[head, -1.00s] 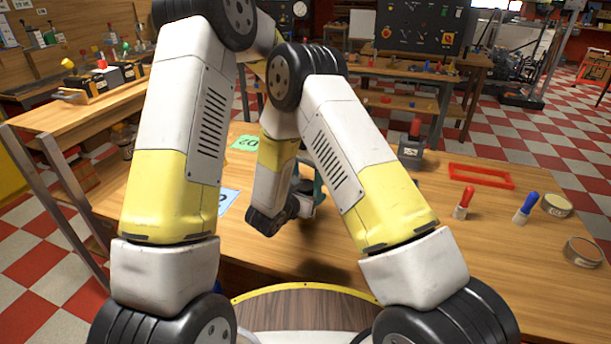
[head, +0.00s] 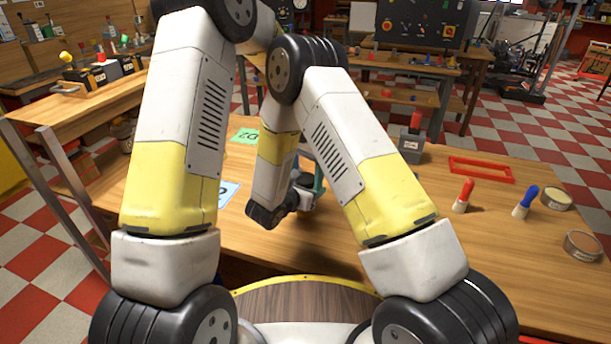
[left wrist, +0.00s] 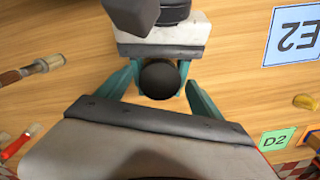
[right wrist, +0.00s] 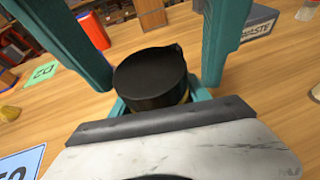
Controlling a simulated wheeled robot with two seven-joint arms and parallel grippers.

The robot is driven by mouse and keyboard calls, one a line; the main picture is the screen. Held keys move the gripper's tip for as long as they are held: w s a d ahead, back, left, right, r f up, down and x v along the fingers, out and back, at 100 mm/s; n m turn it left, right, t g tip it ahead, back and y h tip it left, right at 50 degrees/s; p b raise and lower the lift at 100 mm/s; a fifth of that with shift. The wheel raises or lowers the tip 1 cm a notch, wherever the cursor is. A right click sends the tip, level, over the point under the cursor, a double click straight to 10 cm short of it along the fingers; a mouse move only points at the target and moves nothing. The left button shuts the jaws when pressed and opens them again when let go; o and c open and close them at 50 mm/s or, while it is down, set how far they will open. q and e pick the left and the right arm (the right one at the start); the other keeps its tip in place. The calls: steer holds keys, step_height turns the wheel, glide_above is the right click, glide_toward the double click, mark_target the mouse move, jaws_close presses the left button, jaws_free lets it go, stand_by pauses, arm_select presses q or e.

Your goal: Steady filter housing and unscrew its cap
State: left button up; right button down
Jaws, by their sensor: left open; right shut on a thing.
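The cap (right wrist: 152,76) is black and round, on top of the filter housing, and shows as a dark disc in the left wrist view (left wrist: 160,79). The housing's body is almost wholly hidden below it. My right gripper (right wrist: 160,102) is shut on the housing, its teal fingers low on either side under the cap. My left gripper (left wrist: 163,82) is open, with one teal finger on each side of the cap; I cannot tell whether they touch it. In the head view, my right forearm hides most of the work, and a bit of teal finger (head: 319,178) shows beside it.
A green D2 card (head: 243,136) and a blue card (head: 229,192) lie left on the wooden table (head: 390,290). To the right are a grey box (head: 411,146), a red frame (head: 482,169), red and blue-handled tools (head: 464,196) (head: 526,202) and round tins (head: 583,245).

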arm_select(q)
steer(key=shift+r, duration=2.3)
arm_select(e)
steer(key=shift+c, duration=2.2)
jaws_free()
